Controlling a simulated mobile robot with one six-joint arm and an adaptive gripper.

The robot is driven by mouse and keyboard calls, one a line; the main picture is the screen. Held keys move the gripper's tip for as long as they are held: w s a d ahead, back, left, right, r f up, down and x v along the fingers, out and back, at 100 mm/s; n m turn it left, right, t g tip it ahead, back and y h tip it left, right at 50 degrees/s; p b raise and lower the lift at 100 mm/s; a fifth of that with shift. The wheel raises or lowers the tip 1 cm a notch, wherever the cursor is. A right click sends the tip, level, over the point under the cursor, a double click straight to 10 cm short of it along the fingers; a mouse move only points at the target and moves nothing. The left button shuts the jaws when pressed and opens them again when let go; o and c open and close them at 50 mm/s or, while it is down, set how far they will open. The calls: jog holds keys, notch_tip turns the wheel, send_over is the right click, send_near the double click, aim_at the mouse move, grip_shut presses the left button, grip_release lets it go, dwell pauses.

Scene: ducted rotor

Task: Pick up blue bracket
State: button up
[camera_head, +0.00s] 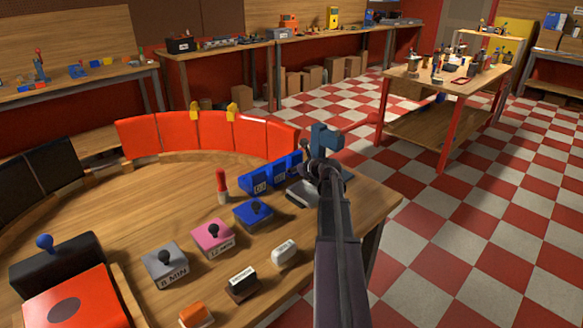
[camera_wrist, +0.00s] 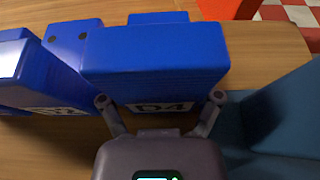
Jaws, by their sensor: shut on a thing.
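My gripper (camera_head: 312,168) is at the right end of the curved wooden table. In the wrist view my gripper (camera_wrist: 160,100) has its two fingers on either side of a blue bracket (camera_wrist: 155,55) with a label reading D4. It is shut on this bracket, which stays close to the table top; I cannot tell whether it is lifted. In the head view the blue bracket (camera_head: 290,168) is partly hidden by my gripper. Another blue bracket (camera_head: 254,182) stands just left of it, and it also shows in the wrist view (camera_wrist: 75,42).
A dark blue-teal vise (camera_head: 326,137) stands close right of my gripper. Blue, pink and grey knob boxes (camera_head: 213,238) stand nearer on the table (camera_head: 120,210). A red marker (camera_head: 222,186) stands upright. Red panels (camera_head: 215,132) line the far edge.

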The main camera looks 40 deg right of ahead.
jog(key=shift+r, duration=0.15)
notch_tip(320, 180, up, 10)
jog(key=p, duration=1)
jog(key=shift+f, duration=0.2)
jog(key=shift+r, duration=0.1)
notch_tip(320, 180, up, 5)
jog(key=p, duration=0.5)
dwell(0.3)
dwell(0.4)
notch_tip(320, 180, up, 17)
jog(key=p, duration=1.7)
jog(key=shift+w+a, duration=0.1)
